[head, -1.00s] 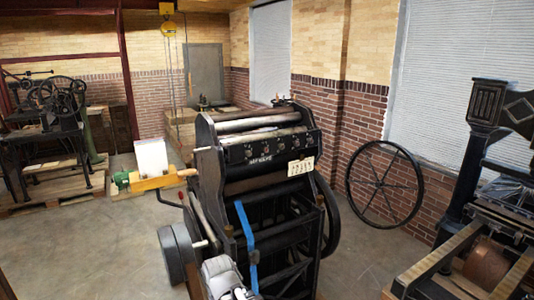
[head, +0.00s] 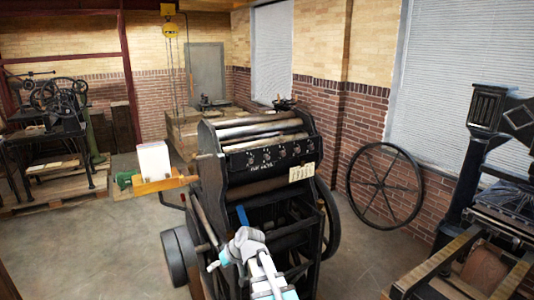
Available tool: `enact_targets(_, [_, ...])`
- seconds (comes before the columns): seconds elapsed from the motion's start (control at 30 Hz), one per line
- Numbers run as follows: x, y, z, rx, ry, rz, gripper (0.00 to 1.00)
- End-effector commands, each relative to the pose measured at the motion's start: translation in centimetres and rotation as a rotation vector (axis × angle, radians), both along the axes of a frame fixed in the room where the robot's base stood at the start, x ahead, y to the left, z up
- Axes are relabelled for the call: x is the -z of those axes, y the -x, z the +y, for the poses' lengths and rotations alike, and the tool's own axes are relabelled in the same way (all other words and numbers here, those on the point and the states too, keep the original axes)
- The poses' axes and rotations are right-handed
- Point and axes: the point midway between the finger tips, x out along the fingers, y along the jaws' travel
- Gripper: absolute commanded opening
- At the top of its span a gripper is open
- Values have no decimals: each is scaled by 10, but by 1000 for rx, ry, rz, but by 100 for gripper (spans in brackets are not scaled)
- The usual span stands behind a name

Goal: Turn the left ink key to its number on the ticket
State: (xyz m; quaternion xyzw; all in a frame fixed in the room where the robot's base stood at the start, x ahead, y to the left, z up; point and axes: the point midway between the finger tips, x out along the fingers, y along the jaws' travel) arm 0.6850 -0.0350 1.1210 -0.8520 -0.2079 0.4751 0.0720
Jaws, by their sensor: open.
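The black hand press (head: 213,168) stands in the middle of the head view. A row of several small round ink keys runs along its dark front panel. The left ink key (head: 250,160) is at the panel's left end; its setting is too small to read. The cream ticket (head: 301,172) hangs below the right part of the panel. Its figures are too small to read surely. My pale arm rises from the bottom, in front of the press and below the keys. I cannot make out my gripper's fingers. No part of my arm covers the left key.
A blue strap (head: 242,215) shows above my arm. A large spoked wheel (head: 385,185) leans against the brick wall. Another press (head: 485,235) stands at the right. Floor between is clear.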

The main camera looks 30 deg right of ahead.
Motion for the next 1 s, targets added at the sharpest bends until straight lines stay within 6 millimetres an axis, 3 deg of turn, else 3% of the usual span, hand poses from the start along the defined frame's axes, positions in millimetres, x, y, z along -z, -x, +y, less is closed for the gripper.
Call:
enact_targets(0.1, [-38, -38, -30, 19, -55, -162, 69])
enact_targets(0.27, [-85, -79, -79, 74, -97, -383, 69])
enact_targets(0.5, [-155, -122, -178, 231, -89, -687, 69])
enact_targets(0.7, [-202, -135, -265, 393, -37, -870, 69])
enact_targets(0.8, [-215, -136, -296, 457, -14, -921, 69])
enact_targets(1.0, [-225, -134, -323, 514, 12, -961, 69])
